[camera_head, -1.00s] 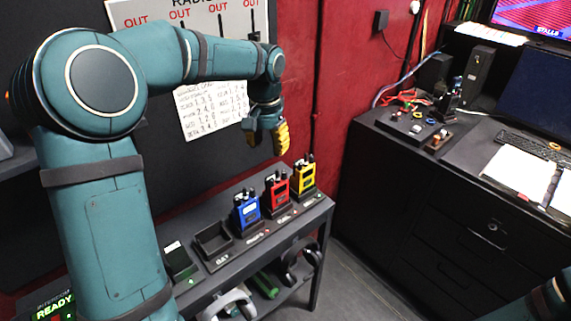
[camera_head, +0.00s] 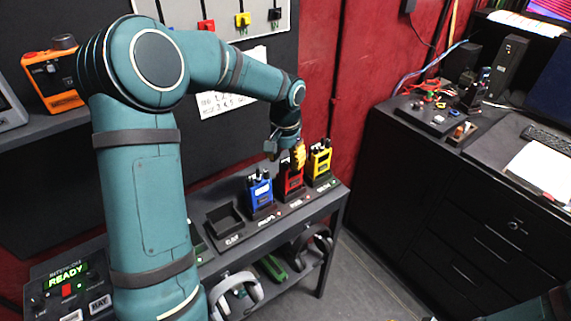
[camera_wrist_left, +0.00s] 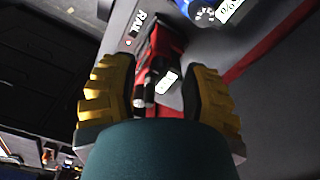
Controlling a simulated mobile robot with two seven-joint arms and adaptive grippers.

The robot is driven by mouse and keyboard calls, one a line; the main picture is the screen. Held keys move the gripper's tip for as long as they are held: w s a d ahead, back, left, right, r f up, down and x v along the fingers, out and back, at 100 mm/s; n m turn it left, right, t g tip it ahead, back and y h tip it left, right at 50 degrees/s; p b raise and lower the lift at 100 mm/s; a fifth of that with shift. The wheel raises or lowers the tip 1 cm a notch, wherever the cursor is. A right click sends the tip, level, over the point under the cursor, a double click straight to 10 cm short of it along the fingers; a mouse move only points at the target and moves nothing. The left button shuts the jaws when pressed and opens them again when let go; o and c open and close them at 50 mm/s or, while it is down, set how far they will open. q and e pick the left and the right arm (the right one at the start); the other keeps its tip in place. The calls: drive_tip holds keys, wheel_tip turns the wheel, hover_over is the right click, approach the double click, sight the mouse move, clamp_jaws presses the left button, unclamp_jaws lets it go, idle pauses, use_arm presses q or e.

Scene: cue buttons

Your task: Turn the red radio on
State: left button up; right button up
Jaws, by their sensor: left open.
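The red radio (camera_head: 290,184) stands in its dock on the bench, between the blue radio (camera_head: 259,192) and the yellow radio (camera_head: 319,163). My left gripper (camera_head: 298,157) is just above the red radio and partly covers its top. In the left wrist view, the open yellow fingers of my left gripper (camera_wrist_left: 157,80) are on either side of the red radio (camera_wrist_left: 163,42), with its dark antenna and knobs between them. I cannot tell whether a finger touches it.
An empty dock (camera_head: 225,221) sits left of the blue radio. Headphones (camera_head: 236,295) lie on the shelf below. A black cabinet (camera_head: 470,200) is at right, across open floor.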

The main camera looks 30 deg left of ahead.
use_arm(q)
drive_tip(key=shift+f, duration=0.75)
drive_tip(key=shift+c, duration=0.3)
